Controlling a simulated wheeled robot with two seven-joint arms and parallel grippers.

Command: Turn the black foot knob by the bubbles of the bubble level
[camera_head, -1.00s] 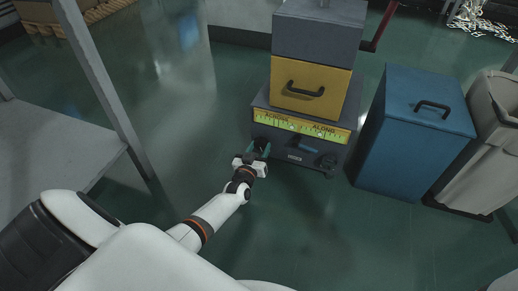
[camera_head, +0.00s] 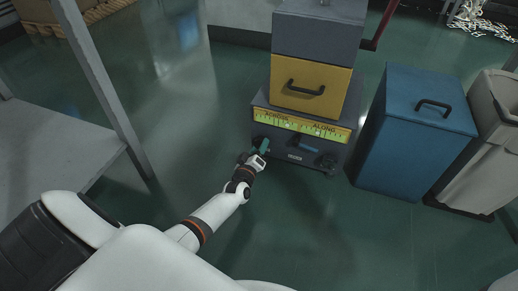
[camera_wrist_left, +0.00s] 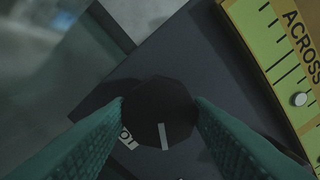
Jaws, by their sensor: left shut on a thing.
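The black foot knob (camera_wrist_left: 160,112) with a white mark sits between the two green fingers of my left gripper (camera_wrist_left: 160,110), which is shut on it. In the head view my left gripper (camera_head: 262,147) is at the front left corner of the dark machine base and largely hides this knob. The yellow-green bubble level (camera_head: 302,126) runs along the base above it, with scales marked ACROSS and ALONG. In the left wrist view a white bubble (camera_wrist_left: 299,99) shows on the ACROSS scale. My right gripper is not in view.
A yellow drawer block (camera_head: 311,88) stands above. A blue cabinet (camera_head: 412,135) and a grey bin (camera_head: 490,150) stand right. The floor in front is clear.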

